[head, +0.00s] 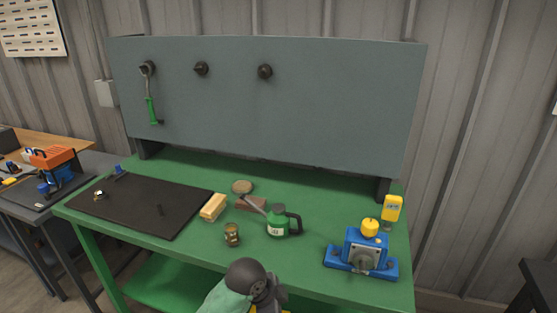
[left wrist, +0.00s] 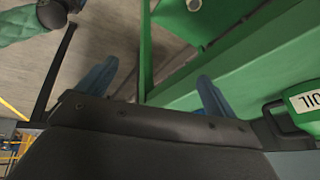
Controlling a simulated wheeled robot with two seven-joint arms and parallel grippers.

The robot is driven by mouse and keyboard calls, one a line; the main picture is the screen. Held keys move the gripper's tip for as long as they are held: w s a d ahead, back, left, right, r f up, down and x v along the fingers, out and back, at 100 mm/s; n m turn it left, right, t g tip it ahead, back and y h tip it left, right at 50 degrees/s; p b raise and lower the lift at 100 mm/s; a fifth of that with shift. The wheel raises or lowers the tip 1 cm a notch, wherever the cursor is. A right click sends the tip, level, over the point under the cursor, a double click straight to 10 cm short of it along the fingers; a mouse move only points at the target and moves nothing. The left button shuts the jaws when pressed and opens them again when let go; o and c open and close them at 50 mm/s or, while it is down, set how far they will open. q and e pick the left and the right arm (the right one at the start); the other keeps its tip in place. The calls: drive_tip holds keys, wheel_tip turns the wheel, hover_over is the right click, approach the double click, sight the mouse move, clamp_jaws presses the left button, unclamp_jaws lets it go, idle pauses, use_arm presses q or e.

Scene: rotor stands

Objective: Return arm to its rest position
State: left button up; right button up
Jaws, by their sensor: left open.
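My left gripper (left wrist: 155,85) shows in the left wrist view with its two blue fingers apart and nothing between them. Beyond the fingers are the floor and green metal of the workbench. The fingers of the left gripper do not show in the head view. A dark rounded joint with a green part, part of my own body, shows at the bottom middle of the head view. My right gripper is not in view.
The green workbench (head: 310,275) holds a black mat (head: 140,205), wooden block (head: 213,207), brass piece (head: 232,234), green oil can (head: 279,222) and blue stand (head: 362,262). The oil can (left wrist: 300,108) is close right of the left gripper. A grey panel (head: 330,110) stands behind.

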use_arm(q)
drive_tip(key=s+a+f+n+y, duration=0.2)
drive_tip(key=s+a+f+n, duration=0.1)
drive_tip(key=s+a+n, duration=0.3)
drive_tip(key=s+a+f+n+t+y, duration=0.1)
drive_tip(key=s+a+f+n, duration=0.25)
drive_tip(key=s+a, duration=0.5)
drive_tip(key=s+a+f+n+y, duration=0.2)
drive_tip(key=s+a+f+n, duration=0.1)
drive_tip(key=s+a+n, duration=0.4)
wheel_tip(320, 180, down, 21)
drive_tip(key=w+d+m, duration=0.1)
drive_tip(key=w, duration=0.1)
drive_tip(key=s+f+g, duration=0.1)
drive_tip(key=s+f, duration=0.2)
drive_tip(key=f, duration=0.7)
drive_tip(key=s+d+f, duration=0.1)
drive_tip(key=s+f, duration=0.3)
drive_tip(key=f, duration=0.7)
drive_tip(key=shift+d+f+g+h, duration=0.25)
drive_tip(key=shift+f+g+h, duration=0.05)
drive_tip(key=shift+g+h, duration=0.1)
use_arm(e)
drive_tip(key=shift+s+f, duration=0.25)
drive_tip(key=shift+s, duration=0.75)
use_arm(q)
drive_tip(key=shift+s, duration=0.1)
